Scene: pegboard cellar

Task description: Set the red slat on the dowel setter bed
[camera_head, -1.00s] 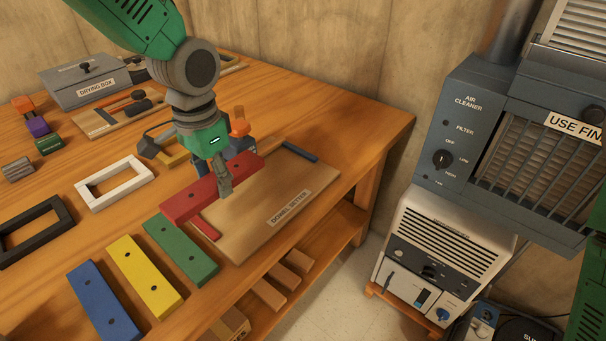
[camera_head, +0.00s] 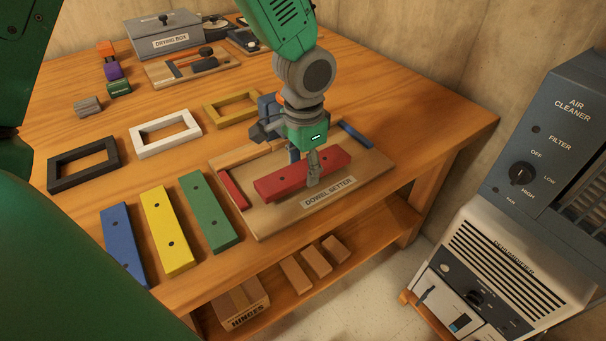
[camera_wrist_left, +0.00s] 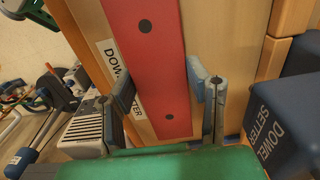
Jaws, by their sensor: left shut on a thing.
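The red slat (camera_head: 283,183) is a long block with dark holes. It lies over the wooden dowel setter bed (camera_head: 262,222), between a red strip at the bed's left and a blue strip at its right. I cannot tell whether it touches the bed. My left gripper (camera_head: 304,171) points down and is shut across the middle of the slat. In the left wrist view the slat (camera_wrist_left: 150,60) runs between the two fingers (camera_wrist_left: 165,95), and part of the bed's label shows beside it. My right gripper is not in view.
Green (camera_head: 209,212), yellow (camera_head: 166,230) and blue (camera_head: 124,245) slats lie left of the bed. White (camera_head: 137,146), black (camera_head: 55,175) and yellow (camera_head: 209,111) frames lie behind them. A dark dowel setter head (camera_head: 268,108) stands behind the bed. The air cleaner (camera_head: 560,150) is off the bench, right.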

